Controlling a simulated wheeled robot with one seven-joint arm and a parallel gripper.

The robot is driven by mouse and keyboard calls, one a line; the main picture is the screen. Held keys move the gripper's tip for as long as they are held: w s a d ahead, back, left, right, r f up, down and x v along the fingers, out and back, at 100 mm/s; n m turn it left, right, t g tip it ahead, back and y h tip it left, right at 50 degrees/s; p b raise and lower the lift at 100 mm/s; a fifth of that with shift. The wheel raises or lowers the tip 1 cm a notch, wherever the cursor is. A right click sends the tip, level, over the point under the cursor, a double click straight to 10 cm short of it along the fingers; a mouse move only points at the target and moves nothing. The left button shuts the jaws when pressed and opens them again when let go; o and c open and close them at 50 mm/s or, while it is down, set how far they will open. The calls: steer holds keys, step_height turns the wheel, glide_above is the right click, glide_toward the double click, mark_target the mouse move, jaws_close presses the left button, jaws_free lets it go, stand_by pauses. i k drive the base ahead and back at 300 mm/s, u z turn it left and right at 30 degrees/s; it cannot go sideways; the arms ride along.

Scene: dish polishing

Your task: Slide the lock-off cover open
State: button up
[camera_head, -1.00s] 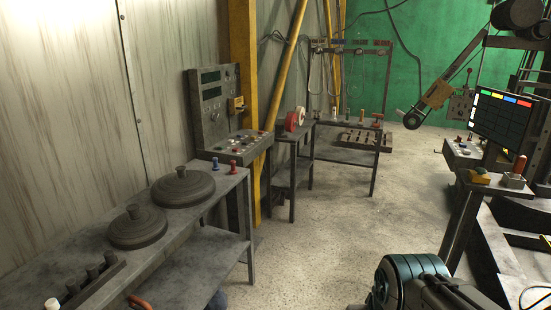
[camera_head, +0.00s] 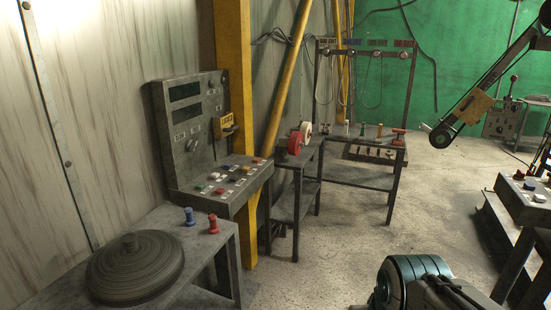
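A yellow fitting (camera_head: 225,124) is mounted at the right edge of the upright control panel (camera_head: 190,130), beside the yellow post. It has a pale label and looks like the lock-off cover. It is too small to tell whether it is open or shut. Part of my arm (camera_head: 410,275), grey with a teal band, shows at the bottom right, well apart from the panel and nearer to me. My gripper's fingers are not visible.
A bench (camera_head: 165,225) at the left holds a ridged round disc (camera_head: 135,268), a blue knob (camera_head: 190,216) and a red knob (camera_head: 213,223). A small stand (camera_head: 309,160) and a tool rack (camera_head: 365,175) stand beyond. The concrete floor (camera_head: 330,245) in the middle is clear.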

mark_target(224, 126)
steer(key=i, duration=2.6)
steer(key=u, duration=2.05)
